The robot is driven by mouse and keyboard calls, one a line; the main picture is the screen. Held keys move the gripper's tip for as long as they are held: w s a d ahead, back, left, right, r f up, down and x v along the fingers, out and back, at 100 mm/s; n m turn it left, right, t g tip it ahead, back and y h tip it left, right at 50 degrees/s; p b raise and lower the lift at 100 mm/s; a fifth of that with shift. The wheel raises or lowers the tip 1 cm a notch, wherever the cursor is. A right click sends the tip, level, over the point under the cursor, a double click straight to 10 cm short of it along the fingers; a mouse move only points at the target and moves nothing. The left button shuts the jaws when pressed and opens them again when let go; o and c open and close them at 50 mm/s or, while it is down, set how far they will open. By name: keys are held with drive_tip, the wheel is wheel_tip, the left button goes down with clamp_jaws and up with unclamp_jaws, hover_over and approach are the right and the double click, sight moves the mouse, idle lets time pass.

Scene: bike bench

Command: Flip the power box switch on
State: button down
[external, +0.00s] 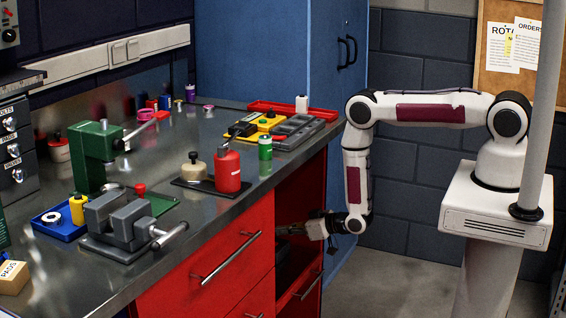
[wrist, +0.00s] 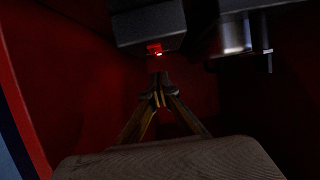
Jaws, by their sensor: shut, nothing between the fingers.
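A dark grey box (wrist: 148,20), which looks like the power box, hangs at the top of the wrist view inside a dark red compartment. A small red switch (wrist: 153,49) with a bright glowing spot is on its lower edge. I cannot tell its position. My gripper (wrist: 158,84) is shut and empty, its fingertips just below the switch in the picture; I cannot tell whether they touch it. In the external view, my gripper (external: 290,229) reaches into the open red compartment under the bench. The box is hidden there.
A dark fitting with a metal cylinder (wrist: 236,36) and a thin pin hangs right of the box. Red compartment walls (wrist: 62,95) enclose my gripper. Above is the metal workbench (external: 215,243), holding a vise, a red can and trays. A drawer handle (external: 226,258) projects at the front.

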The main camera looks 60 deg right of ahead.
drive_tip(key=shift+r, duration=0.5)
drive_tip(key=f+v, duration=0.1)
drive_tip(key=v, duration=0.9)
drive_tip(key=shift+s+f, duration=0.2)
drive_tip(key=shift+s, duration=0.25)
